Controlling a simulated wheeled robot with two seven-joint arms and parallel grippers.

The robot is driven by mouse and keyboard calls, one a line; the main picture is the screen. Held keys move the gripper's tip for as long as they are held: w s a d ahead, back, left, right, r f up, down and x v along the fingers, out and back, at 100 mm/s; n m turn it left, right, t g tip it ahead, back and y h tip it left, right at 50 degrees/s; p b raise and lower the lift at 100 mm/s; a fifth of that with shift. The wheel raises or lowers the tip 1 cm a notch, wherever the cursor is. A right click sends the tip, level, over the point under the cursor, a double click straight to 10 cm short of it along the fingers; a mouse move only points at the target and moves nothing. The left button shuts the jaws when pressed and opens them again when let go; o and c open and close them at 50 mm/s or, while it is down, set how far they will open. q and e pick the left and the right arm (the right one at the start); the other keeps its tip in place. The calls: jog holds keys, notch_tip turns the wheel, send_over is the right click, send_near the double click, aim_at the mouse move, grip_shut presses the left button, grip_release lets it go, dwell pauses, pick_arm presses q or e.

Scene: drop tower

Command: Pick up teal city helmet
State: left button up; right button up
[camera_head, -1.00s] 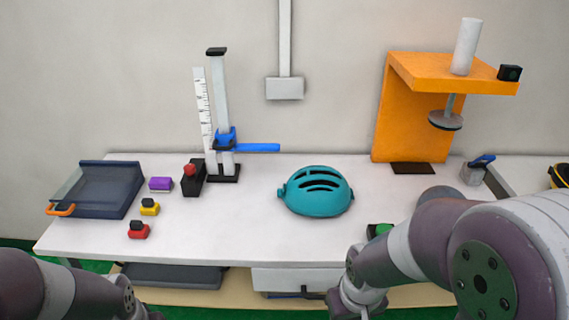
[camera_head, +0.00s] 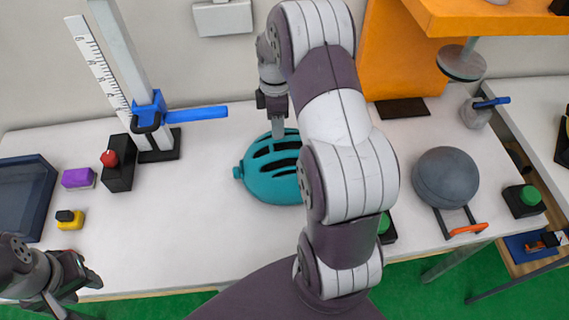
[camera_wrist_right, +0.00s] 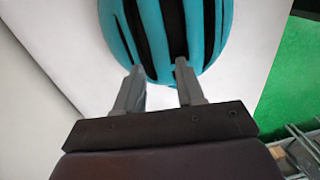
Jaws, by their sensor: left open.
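The teal helmet (camera_head: 270,172) with dark vent slots rests on the white workbench, partly hidden behind my right arm in the head view. It also fills the top of the right wrist view (camera_wrist_right: 205,35). My right gripper (camera_head: 278,128) points down at the helmet's far upper side. In the right wrist view its two fingers (camera_wrist_right: 158,68) are apart, with their tips close against the helmet's shell; contact is not clear. My left gripper (camera_head: 82,275) is open and empty at the bench's front left edge, away from the helmet.
A ruler stand with a blue arm (camera_head: 195,113) stands left of the helmet. A black box with a red button (camera_head: 119,165), purple block (camera_head: 78,178) and yellow block (camera_head: 70,220) sit further left. A grey dome (camera_head: 445,177) and an orange tower (camera_head: 470,20) stand right.

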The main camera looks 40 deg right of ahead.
jog(key=f, duration=0.3)
jog(key=s+f+p, duration=0.1)
jog(key=f, duration=0.1)
jog(key=shift+d+f, duration=0.25)
jog(key=shift+f, duration=0.05)
grip_shut()
